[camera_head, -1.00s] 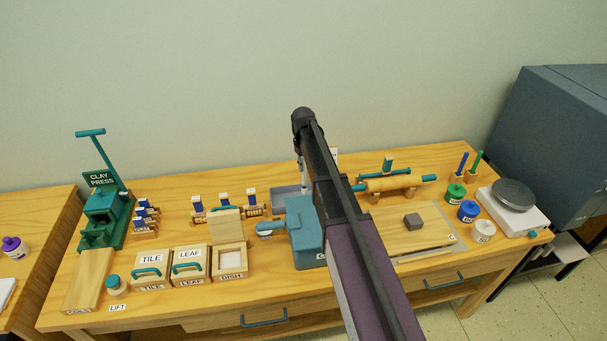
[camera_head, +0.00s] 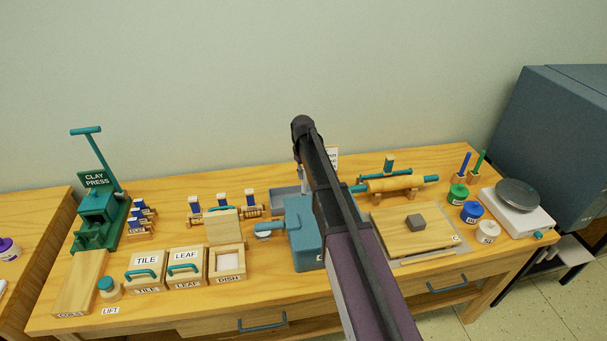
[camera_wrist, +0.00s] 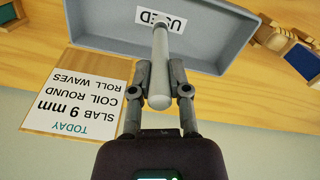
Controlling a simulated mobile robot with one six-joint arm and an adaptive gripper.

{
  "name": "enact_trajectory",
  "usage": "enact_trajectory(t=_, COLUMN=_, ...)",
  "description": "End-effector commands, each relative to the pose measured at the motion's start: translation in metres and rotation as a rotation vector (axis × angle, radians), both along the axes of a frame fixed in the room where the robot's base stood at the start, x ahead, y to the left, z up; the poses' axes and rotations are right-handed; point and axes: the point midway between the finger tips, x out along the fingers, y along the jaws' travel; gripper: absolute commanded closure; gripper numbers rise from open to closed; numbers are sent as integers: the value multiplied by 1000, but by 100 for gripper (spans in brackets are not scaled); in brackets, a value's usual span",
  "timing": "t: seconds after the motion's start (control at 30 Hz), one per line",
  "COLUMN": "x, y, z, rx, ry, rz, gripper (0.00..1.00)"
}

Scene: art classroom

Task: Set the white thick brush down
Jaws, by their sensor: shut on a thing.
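The white thick brush (camera_wrist: 159,62) is a plain pale rod in the wrist view, held between the two fingers of my gripper (camera_wrist: 160,82). Its rounded near end points toward the wrist camera, and its far end overlaps the grey tray (camera_wrist: 100,22) with a "USED" label (camera_wrist: 161,20). I cannot tell whether the brush touches the tray. In the head view my arm hides most of the gripper and brush. Part of the grey tray (camera_head: 283,203) shows just left of my arm, at the back of the bench.
A card sign (camera_wrist: 68,95) stands beside the tray. A blue-grey box (camera_head: 303,238) sits in front of it. Bare bench (camera_head: 165,218) shows further left.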

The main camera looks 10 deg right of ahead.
Motion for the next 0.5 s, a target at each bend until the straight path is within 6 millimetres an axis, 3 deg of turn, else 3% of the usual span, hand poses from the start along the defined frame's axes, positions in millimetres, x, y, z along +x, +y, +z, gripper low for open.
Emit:
enact_trajectory(t=0.07, x=0, y=0, z=-3, rx=0, ry=0, rz=0, gripper=100)
enact_trajectory(t=0.1, x=0, y=0, z=-3, rx=0, ry=0, rz=0, gripper=74)
enact_trajectory(t=0.2, x=0, y=0, z=-2, rx=0, ry=0, rz=1, gripper=44)
enact_trajectory(t=0.5, x=0, y=1, z=-2, rx=0, ry=0, rz=1, gripper=43)
